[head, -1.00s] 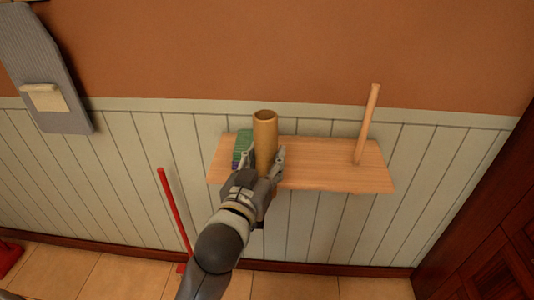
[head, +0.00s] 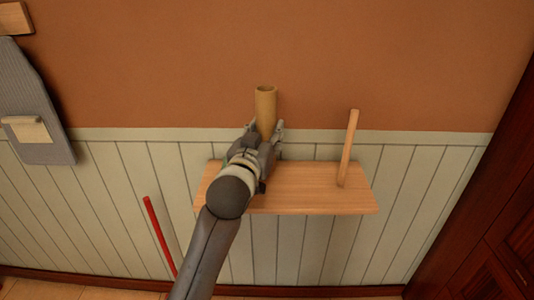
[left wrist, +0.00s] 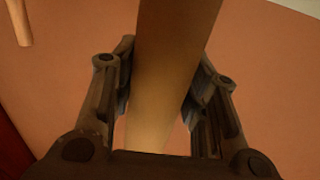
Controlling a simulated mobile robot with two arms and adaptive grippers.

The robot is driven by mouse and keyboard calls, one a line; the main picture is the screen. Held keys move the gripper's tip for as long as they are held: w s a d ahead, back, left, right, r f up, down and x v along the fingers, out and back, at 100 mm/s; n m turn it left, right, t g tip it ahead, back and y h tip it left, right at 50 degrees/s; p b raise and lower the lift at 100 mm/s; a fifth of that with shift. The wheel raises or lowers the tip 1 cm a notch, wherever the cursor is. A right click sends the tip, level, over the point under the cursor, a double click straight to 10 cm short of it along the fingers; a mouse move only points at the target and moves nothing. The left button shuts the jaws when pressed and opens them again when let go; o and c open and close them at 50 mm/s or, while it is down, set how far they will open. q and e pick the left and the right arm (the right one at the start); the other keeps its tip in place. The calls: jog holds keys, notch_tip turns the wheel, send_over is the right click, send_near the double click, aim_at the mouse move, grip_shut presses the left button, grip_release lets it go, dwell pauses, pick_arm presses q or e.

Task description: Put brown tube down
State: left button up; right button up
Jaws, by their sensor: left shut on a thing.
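The brown tube (head: 266,106) stands about upright in the head view, its open end up. My left gripper (head: 264,135) is shut on the tube's lower part, above the left half of the wooden shelf (head: 305,190). The tube's bottom is hidden behind my gripper and arm, so I cannot tell from this view whether it touches the shelf. In the left wrist view the tube (left wrist: 165,70) runs between both fingers of my left gripper (left wrist: 162,85). My right gripper is not in view.
A thin wooden stick (head: 348,150) stands on the shelf's right part. A red pole (head: 158,235) leans at the lower left. The shelf between tube and stick is bare.

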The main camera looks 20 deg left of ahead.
pick_arm(q)
jog(key=w+a+f, duration=0.1)
jog(key=w+f, duration=0.4)
jog(key=f, duration=0.4)
jog(key=shift+w+a+f, duration=0.15)
jog(key=shift+w, duration=0.05)
jog(key=shift+f, duration=0.15)
jog(key=o, duration=0.7)
jog(key=shift+s, duration=0.1)
